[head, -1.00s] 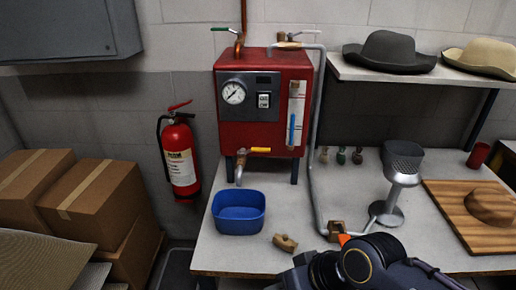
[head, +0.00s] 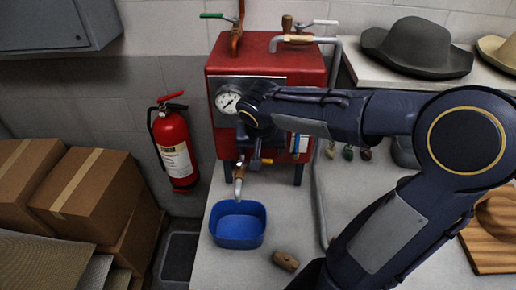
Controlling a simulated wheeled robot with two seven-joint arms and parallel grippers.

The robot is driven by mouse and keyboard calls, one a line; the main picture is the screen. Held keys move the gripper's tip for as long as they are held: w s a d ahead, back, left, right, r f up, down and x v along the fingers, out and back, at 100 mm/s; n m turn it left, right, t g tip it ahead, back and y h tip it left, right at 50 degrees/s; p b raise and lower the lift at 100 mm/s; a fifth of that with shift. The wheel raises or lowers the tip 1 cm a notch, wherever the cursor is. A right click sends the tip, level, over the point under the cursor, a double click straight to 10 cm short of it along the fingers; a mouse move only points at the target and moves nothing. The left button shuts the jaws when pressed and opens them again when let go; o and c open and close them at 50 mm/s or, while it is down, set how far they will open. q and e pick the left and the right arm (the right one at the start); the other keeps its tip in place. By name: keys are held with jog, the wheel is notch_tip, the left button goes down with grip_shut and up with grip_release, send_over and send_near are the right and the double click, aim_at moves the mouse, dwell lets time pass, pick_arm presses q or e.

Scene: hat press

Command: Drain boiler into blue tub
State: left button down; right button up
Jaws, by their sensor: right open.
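The red boiler (head: 268,52) stands on legs on the bench, with a pressure gauge (head: 228,100) on its front. Its drain spout (head: 239,180) points down above the blue tub (head: 238,226), which sits on the bench and looks empty. The yellow drain handle (head: 267,161) shows only in part behind my arm. My right gripper (head: 249,158) is in front of the boiler's lower front, pointing down beside the drain valve, open; I cannot tell whether it touches the handle. My left gripper is not in view.
A small wooden piece (head: 286,260) lies on the bench right of the tub. A dark hat (head: 417,50) sits on the shelf. My right arm covers much of the bench's right side.

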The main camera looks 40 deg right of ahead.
jog(key=x, duration=0.6)
jog(key=shift+f, duration=0.1)
jog(key=shift+c, duration=0.5)
jog(key=c, duration=1.2)
jog(key=shift+c, duration=0.3)
